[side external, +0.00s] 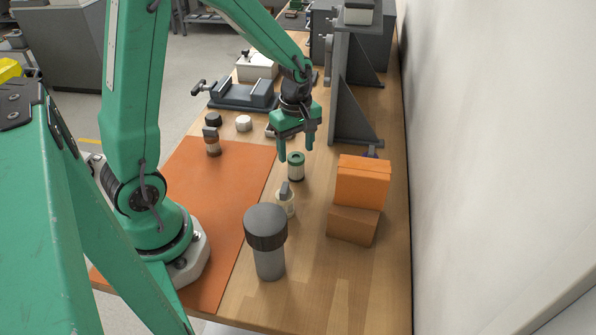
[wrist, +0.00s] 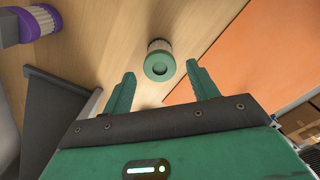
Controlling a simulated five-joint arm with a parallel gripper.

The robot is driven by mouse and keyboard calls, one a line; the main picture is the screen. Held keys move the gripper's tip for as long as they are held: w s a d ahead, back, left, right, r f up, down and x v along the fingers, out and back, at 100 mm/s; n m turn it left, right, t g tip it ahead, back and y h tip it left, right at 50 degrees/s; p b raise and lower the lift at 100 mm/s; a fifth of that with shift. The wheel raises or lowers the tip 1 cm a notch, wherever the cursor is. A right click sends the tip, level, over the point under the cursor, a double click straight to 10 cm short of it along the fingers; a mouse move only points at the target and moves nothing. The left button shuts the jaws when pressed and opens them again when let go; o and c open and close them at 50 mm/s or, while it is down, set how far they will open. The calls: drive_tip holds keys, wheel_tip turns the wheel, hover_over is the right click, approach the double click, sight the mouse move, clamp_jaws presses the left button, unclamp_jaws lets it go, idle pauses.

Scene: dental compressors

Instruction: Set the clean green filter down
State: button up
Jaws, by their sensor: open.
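The green filter (side external: 296,166) stands upright on the wooden bench, just right of the orange mat's edge. It has a green top and a pale pleated body. My gripper (side external: 296,150) is open and empty above and a little behind it, with the fingertips near the height of its top. In the wrist view the filter (wrist: 160,60) lies beyond the gap between the open fingers (wrist: 162,82), and its green ring end faces the camera. Nothing is between the fingers.
An orange mat (side external: 215,210) covers the left of the bench (side external: 310,285). A bottle (side external: 286,203) and a grey canister (side external: 269,260) stand nearer the camera. Orange and brown boxes (side external: 362,185) and a grey bracket (side external: 345,95) stand right. A purple-ended filter (wrist: 40,22) shows in the wrist view.

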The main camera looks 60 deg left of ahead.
sight(296, 157)
wheel_tip(296, 157, up, 7)
drive_tip(key=shift+f, duration=0.15)
idle(0.7)
drive_tip(key=s+d+r+m+t, duration=0.2)
drive_tip(key=s+r+m, duration=0.3)
drive_tip(key=m, duration=0.4)
drive_tip(key=s+d+r+m+t, duration=0.3)
drive_tip(key=s+r+m, duration=0.3)
drive_tip(key=s+m, duration=0.2)
drive_tip(key=shift+d+m+t, duration=0.3)
drive_tip(key=shift+m, duration=0.2)
drive_tip(key=shift+o, duration=0.2)
drive_tip(key=shift+r, duration=0.1)
